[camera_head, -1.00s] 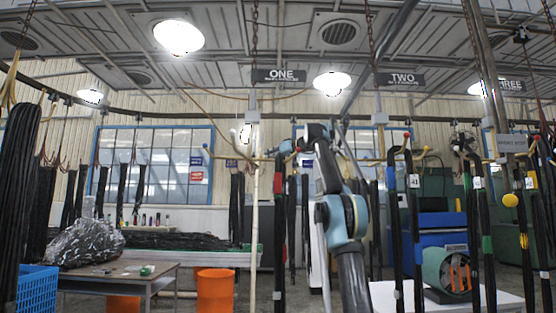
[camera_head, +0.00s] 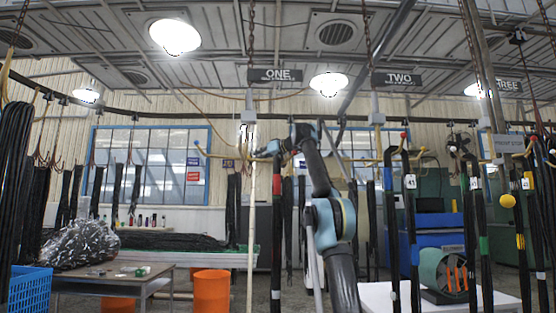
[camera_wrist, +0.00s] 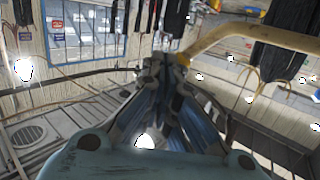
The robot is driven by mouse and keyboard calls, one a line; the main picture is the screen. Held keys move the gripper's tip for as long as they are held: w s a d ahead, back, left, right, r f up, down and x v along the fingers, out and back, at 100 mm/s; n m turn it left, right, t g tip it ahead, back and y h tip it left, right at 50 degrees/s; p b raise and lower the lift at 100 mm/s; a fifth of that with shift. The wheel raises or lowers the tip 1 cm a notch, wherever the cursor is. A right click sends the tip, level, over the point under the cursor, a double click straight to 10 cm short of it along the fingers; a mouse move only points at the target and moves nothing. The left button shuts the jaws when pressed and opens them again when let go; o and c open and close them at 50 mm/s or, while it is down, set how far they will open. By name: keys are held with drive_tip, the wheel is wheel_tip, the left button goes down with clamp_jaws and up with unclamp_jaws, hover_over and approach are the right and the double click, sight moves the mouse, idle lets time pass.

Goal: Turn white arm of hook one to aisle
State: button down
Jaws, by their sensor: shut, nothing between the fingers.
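Hook one hangs below the ONE sign (camera_head: 275,75) on a chain, with a pale box and post (camera_head: 250,112). A thin cream arm of the hook with a blue tip (camera_head: 197,143) reaches left. A pale, bright spot at the post may be the white tip; I cannot tell it clearly. My gripper (camera_head: 266,153) is at hook one, just right of its post. In the wrist view my gripper (camera_wrist: 165,62) is shut and empty, its fingertips close beside the end of a cream hook arm (camera_wrist: 235,35). Whether they touch is unclear.
A black hose with a red band (camera_head: 277,185) hangs just below my gripper. Hook TWO's hoses (camera_head: 412,215) hang to the right. A table (camera_head: 110,275), an orange bin (camera_head: 211,292) and a blue crate (camera_head: 30,288) stand at the left.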

drive_tip(key=shift+d, duration=0.1)
drive_tip(key=v, duration=1.1)
drive_tip(key=shift+s+d, duration=0.2)
drive_tip(key=shift+d, duration=0.15)
drive_tip(key=shift+f, duration=0.1)
